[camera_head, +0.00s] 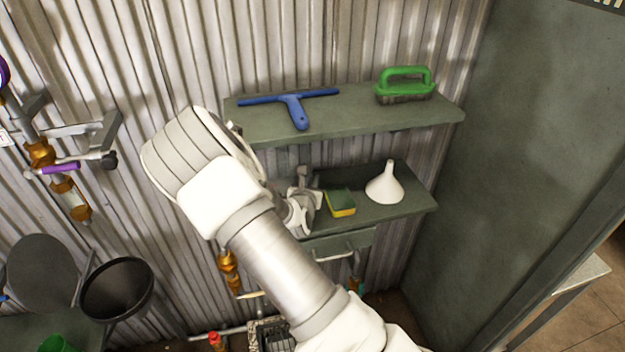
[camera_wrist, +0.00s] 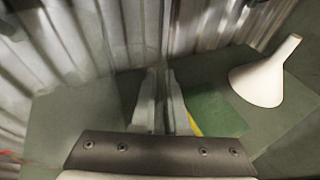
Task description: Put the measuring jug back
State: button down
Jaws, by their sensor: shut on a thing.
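My gripper (camera_head: 314,198) is at the lower shelf (camera_head: 407,205), just left of the sponge, and is mostly hidden behind my arm in the head view. In the wrist view my gripper (camera_wrist: 163,80) has its fingers close together, shut on a thin part of a see-through thing. This looks like the clear measuring jug (camera_wrist: 142,42), whose faint walls show against the corrugated wall. Its outline is hard to make out, and I cannot tell whether its base touches the shelf. I cannot make the jug out in the head view.
A green and yellow sponge (camera_head: 340,203) and a white funnel (camera_head: 384,184) stand right of my gripper. An upper shelf (camera_head: 350,127) above holds a blue squeegee (camera_head: 291,100) and a green brush (camera_head: 404,83).

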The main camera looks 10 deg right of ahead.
jog(key=shift+f, duration=0.2)
jog(key=c, duration=0.9)
grip_release()
jog(key=shift+r, duration=0.1)
